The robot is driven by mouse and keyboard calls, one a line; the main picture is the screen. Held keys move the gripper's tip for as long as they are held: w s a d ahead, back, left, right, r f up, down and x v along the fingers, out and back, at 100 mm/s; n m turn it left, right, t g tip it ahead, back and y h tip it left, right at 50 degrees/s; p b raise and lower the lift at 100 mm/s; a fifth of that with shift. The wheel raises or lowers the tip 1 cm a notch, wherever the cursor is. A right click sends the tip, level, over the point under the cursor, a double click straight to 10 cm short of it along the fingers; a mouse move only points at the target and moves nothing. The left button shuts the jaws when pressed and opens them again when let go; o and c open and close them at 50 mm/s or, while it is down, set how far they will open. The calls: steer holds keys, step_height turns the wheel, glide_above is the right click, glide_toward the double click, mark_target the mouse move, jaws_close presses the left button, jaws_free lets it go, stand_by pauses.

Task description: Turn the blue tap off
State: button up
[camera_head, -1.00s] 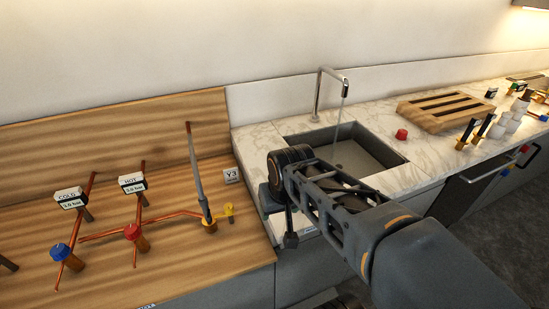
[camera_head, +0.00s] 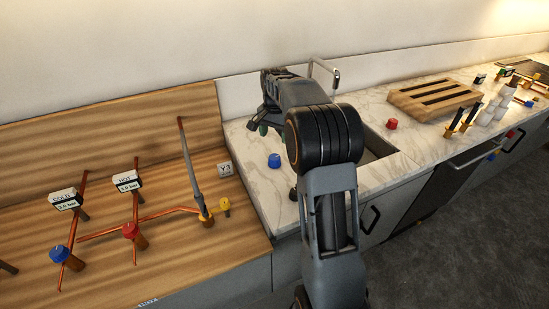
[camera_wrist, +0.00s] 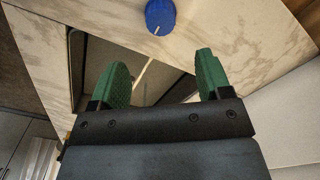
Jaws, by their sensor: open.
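A blue tap knob (camera_head: 274,160) stands on the marble counter just left of the sink (camera_head: 378,152). In the wrist view the blue knob (camera_wrist: 160,16) sits at the top, beyond the fingertips, with a pale mark on its face. My gripper (camera_head: 259,126) hangs above the counter behind the blue knob. In the wrist view my gripper (camera_wrist: 162,75) has its green fingers spread, with nothing between them and apart from the knob. A thin pale streak, perhaps water, crosses the dark basin in the wrist view. The faucet (camera_head: 325,72) is partly hidden by my arm.
A red knob (camera_head: 391,124) stands right of the sink, near a slatted wooden board (camera_head: 433,100). A wooden panel at left carries copper pipes, another blue valve knob (camera_head: 59,254), a red one (camera_head: 130,231) and a yellow one (camera_head: 224,204).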

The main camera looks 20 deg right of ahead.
mark_target(275, 157)
step_height(275, 157, down, 11)
steer(key=shift+r+p, duration=0.1)
steer(key=shift+p, duration=0.2)
steer(key=c, duration=0.9)
